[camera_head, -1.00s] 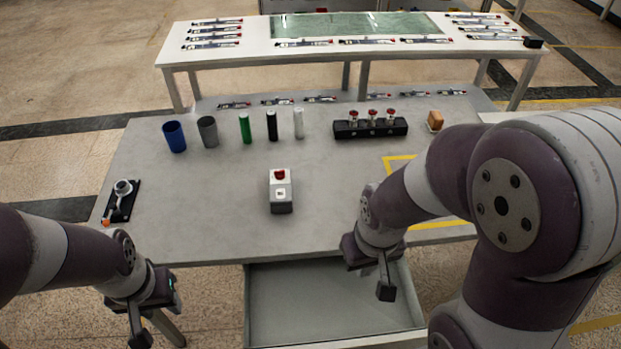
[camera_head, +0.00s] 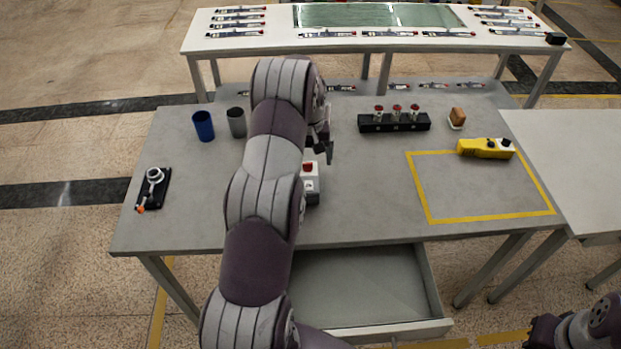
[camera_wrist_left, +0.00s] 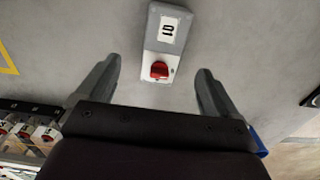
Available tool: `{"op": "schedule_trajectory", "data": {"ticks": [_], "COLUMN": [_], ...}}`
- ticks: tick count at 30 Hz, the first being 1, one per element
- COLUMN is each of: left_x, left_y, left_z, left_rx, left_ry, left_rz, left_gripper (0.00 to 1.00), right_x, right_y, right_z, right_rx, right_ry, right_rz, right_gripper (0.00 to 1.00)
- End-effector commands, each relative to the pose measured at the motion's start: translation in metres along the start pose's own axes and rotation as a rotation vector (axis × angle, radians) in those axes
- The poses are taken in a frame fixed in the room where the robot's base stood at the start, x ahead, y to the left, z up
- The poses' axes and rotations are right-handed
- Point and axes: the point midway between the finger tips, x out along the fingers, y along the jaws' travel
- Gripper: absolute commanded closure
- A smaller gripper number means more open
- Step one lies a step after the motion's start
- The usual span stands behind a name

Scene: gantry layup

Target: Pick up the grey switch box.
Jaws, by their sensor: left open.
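The grey switch box (camera_head: 312,192) stands on the grey table, partly hidden behind my left arm in the head view. It has a white top and a red knob. My left gripper (camera_head: 325,143) is beyond the box, above the table. In the left wrist view the box (camera_wrist_left: 165,38) lies ahead between the spread fingers, its knob end nearest. The open left gripper (camera_wrist_left: 160,67) is empty, with no contact visible. Part of my right arm shows at the lower right of the head view; its fingers cannot be made out.
A blue cup (camera_head: 203,126) and a grey cup (camera_head: 237,122) stand at the back left. A black block with red knobs (camera_head: 394,122) is at the back. A yellow device (camera_head: 486,148) lies by the yellow-outlined area. An open drawer (camera_head: 365,285) juts out in front.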

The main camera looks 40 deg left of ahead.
Motion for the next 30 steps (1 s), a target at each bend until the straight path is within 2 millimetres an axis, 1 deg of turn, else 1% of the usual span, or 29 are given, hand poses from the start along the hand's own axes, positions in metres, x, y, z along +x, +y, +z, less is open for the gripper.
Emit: {"op": "schedule_trajectory", "data": {"ticks": [1,3,8,12,15,18,23,26,27,29,30], "left_x": [0.009,0.023,0.041,0.066,0.083,0.089,0.090,0.090,0.090,0.090,0.090], "left_y": [0.000,0.000,-0.001,-0.006,-0.006,-0.005,-0.005,-0.005,-0.005,-0.005,-0.005], "left_z": [0.001,0.001,0.000,-0.002,-0.003,-0.003,-0.003,-0.003,-0.003,-0.003,-0.003], "left_rx": [0.001,0.002,0.003,0.002,0.005,0.006,0.006,0.006,0.006,0.006,0.006], "left_ry": [-0.003,-0.001,0.000,-0.001,0.002,0.004,0.004,0.004,0.004,0.004,0.004], "left_rz": [-0.001,0.000,0.000,0.000,0.001,0.002,0.002,0.002,0.002,0.002,0.002], "left_gripper": [0.06,0.06,0.06,0.06,0.06,0.06,0.06,0.36,0.49,0.68,0.72], "right_x": [-0.004,-0.006,-0.011,-0.024,-0.025,-0.025,-0.025,-0.025,-0.025,-0.025,-0.025], "right_y": [0.000,0.000,0.000,0.000,0.000,0.000,0.000,0.000,0.000,0.000,0.000], "right_z": [-0.001,-0.001,-0.001,-0.003,-0.003,-0.003,-0.003,-0.003,-0.003,-0.003,-0.003], "right_rx": [0.000,0.000,0.000,0.000,0.000,0.000,0.000,0.000,0.000,0.000,0.000], "right_ry": [0.000,0.000,0.000,0.000,0.000,0.000,0.000,0.000,0.000,0.000,0.000], "right_rz": [0.000,0.000,0.000,0.000,0.000,0.000,0.000,0.000,0.000,0.000,0.000], "right_gripper": [1.00,1.00,1.00,1.00,1.00,1.00,1.00,1.00,1.00,1.00,1.00]}}
